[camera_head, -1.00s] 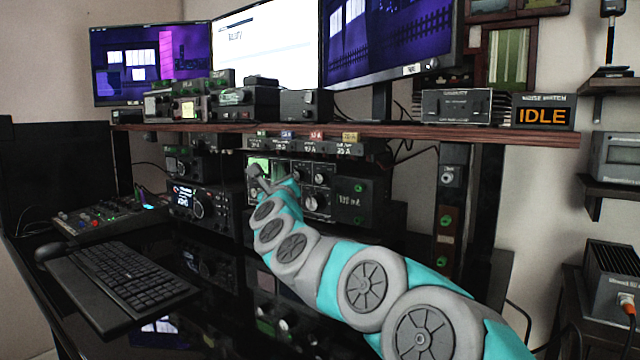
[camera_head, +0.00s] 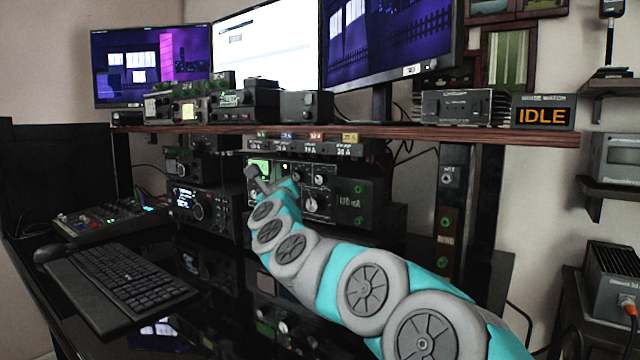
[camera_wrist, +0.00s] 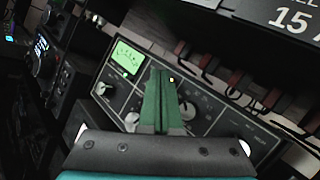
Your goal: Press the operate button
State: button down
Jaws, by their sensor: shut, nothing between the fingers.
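The tuner panel (camera_head: 319,178) is a dark unit under the wooden shelf, with a green-lit meter (camera_head: 261,163), several knobs and small controls. In the wrist view the panel shows its green meter (camera_wrist: 128,57), a pale knob (camera_wrist: 104,89) and a small lit yellow spot (camera_wrist: 171,80) just right of my fingertips. I cannot read which control is the operate button. My gripper (camera_head: 252,174) is in front of the left part of the panel. In the wrist view its green fingers (camera_wrist: 161,75) are together and empty, pointing at the panel; contact cannot be told.
A row of coloured labelled switches (camera_head: 318,147) sits above the panel, under the shelf (camera_head: 440,131). A radio (camera_head: 205,207) stands to its left. A keyboard (camera_head: 118,285) lies on the glossy desk.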

jog(key=shift+s+a, duration=0.15)
jog(key=shift+s, duration=0.05)
jog(key=s+a, duration=0.2)
jog(key=s, duration=0.1)
jog(key=s+a, duration=0.1)
jog(key=s, duration=0.1)
dwell(0.6)
